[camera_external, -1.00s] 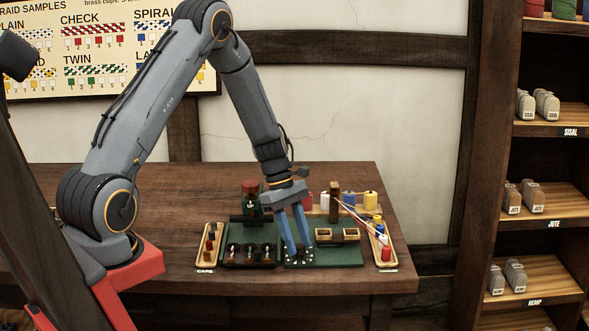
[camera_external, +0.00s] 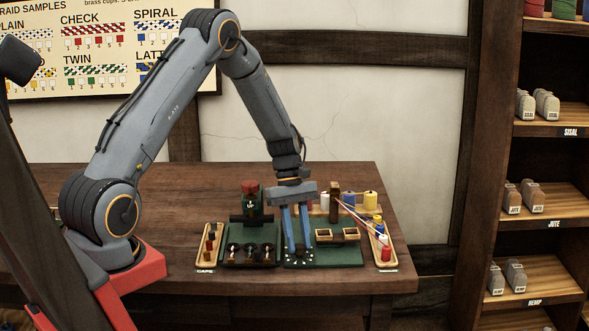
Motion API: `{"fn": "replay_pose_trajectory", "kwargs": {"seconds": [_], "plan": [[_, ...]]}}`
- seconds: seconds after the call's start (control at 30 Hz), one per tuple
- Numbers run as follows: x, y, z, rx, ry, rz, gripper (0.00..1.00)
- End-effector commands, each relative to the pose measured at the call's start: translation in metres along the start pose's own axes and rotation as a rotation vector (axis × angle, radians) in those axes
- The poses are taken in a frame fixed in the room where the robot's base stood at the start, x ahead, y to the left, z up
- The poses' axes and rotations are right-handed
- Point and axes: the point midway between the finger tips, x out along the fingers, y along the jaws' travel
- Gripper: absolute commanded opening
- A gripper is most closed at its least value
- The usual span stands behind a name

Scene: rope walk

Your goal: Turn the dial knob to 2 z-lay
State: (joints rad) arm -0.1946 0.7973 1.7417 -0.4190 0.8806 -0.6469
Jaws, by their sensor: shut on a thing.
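My gripper (camera_external: 299,248) points down at the front of the green board (camera_external: 340,257) on the bench. Its two blue fingers are shut on the dial knob, which is mostly hidden between the fingertips. A dark dial plate with small white marks (camera_external: 299,260) shows around the fingertips. The marks are too small to read, so I cannot tell which setting the knob points to.
Left of the dial is a second green board with several dark cups (camera_external: 249,251) and a red-topped post (camera_external: 250,193). A caps tray (camera_external: 209,262) stands further left. A wooden post (camera_external: 334,200), two wooden frames and a bobbin tray (camera_external: 388,265) are on the right.

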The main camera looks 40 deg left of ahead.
Motion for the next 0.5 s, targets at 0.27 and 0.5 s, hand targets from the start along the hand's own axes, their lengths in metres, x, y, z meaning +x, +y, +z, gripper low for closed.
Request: {"fn": "replay_pose_trajectory", "kwargs": {"seconds": [0.27,0.5], "plan": [[0.0008,0.0031,0.0001,0.245,0.0,-0.102,0.02],[0.0006,0.0048,0.0007,0.456,0.001,-0.189,0.02]]}}
